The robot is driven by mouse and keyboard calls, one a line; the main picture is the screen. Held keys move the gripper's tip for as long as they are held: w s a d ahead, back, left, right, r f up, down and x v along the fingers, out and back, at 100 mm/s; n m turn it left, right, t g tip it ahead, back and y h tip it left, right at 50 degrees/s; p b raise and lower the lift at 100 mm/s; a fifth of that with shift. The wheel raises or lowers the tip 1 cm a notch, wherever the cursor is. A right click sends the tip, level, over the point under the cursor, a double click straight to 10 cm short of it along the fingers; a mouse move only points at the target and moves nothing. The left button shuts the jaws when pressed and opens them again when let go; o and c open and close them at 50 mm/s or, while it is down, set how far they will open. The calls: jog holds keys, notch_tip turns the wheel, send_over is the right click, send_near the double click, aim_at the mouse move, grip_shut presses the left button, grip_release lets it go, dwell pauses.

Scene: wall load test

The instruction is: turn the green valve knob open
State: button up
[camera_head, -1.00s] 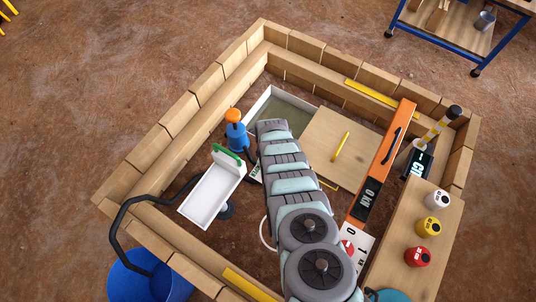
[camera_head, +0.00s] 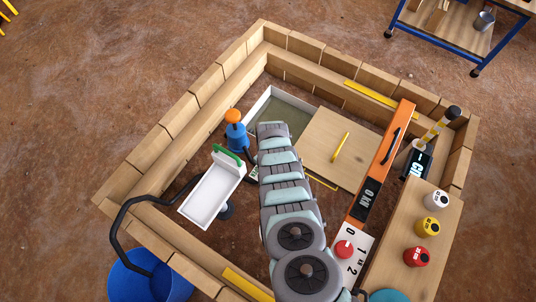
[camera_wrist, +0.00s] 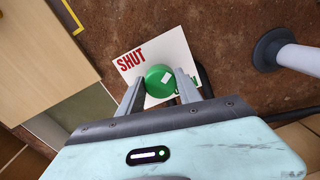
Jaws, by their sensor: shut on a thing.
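In the wrist view the round green valve knob (camera_wrist: 160,80) sits between my two fingers, with a small white mark on its top. My gripper (camera_wrist: 160,84) is shut on the knob, one finger on each side. Under it is a white card (camera_wrist: 128,75) with red "SHUT" at its upper left. Green lettering at its lower right is mostly covered by the knob and a finger. In the head view my arm hides the knob and gripper; a bit of the card shows left of the arm.
A wooden frame (camera_head: 205,92) surrounds the work area. To the right are a wooden board (camera_head: 325,155), an orange beam (camera_head: 390,145) and a red knob (camera_head: 344,249).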

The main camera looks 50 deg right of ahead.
jog(key=m, duration=0.5)
jog(key=shift+m, duration=0.4)
jog(key=m, duration=0.4)
jog(key=shift+a, duration=0.1)
jog(key=shift+m+b, duration=0.35)
jog(key=shift+m, duration=0.45)
jog(key=o, duration=1.4)
jog(key=shift+c, duration=0.2)
notch_tip(320, 180, up, 11)
jog(key=p, duration=0.4)
jog(key=shift+s+p, duration=0.15)
jog(key=shift+p, duration=0.2)
